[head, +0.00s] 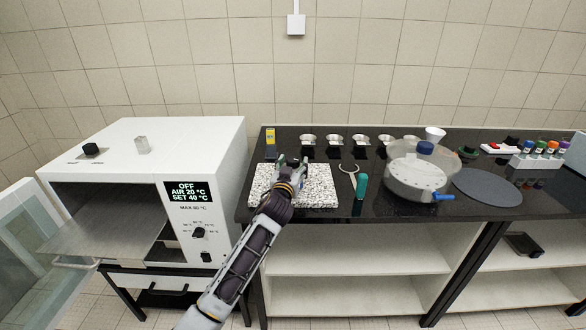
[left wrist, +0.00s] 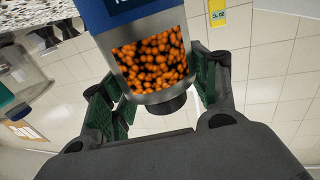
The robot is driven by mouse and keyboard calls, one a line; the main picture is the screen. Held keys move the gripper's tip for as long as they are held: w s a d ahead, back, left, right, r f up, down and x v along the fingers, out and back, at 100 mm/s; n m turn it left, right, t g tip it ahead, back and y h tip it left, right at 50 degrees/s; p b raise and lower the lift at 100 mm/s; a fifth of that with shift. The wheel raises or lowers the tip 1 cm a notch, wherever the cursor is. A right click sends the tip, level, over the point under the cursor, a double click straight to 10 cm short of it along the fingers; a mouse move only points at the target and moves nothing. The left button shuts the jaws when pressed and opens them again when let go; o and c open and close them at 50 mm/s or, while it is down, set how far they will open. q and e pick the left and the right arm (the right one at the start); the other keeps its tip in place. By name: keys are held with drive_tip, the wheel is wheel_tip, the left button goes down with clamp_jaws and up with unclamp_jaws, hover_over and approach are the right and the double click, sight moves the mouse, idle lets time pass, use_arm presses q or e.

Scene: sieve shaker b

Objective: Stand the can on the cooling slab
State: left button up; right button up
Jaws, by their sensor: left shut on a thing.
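The can (left wrist: 152,62) fills the upper middle of the left wrist view. It is metallic with a blue band and a window showing many small orange balls. My left gripper (left wrist: 160,95) is shut on it, with a dark green finger pad on each side. In the head view my left gripper (head: 292,167) is over the speckled white cooling slab (head: 262,197) and hides most of the can. I cannot tell whether the can touches the slab. My right gripper is in neither view.
A white oven (head: 130,143) with its door open stands left. Right of the slab are a teal-handled ring tool (head: 361,186), a clear lidded vessel (head: 408,182) and a grey disc (head: 487,187). Several metal cups (head: 333,139) line the back. A yellow item (head: 270,135) stands behind the slab.

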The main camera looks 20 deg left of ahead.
use_arm(q)
drive_tip(key=shift+f, duration=0.25)
idle(0.3)
drive_tip(key=o, duration=1.4)
drive_tip(key=shift+f, duration=0.1)
drive_tip(key=shift+s+d, duration=0.15)
drive_tip(key=shift+s, duration=0.8)
drive_tip(key=s, duration=1)
drive_tip(key=shift+d, duration=0.4)
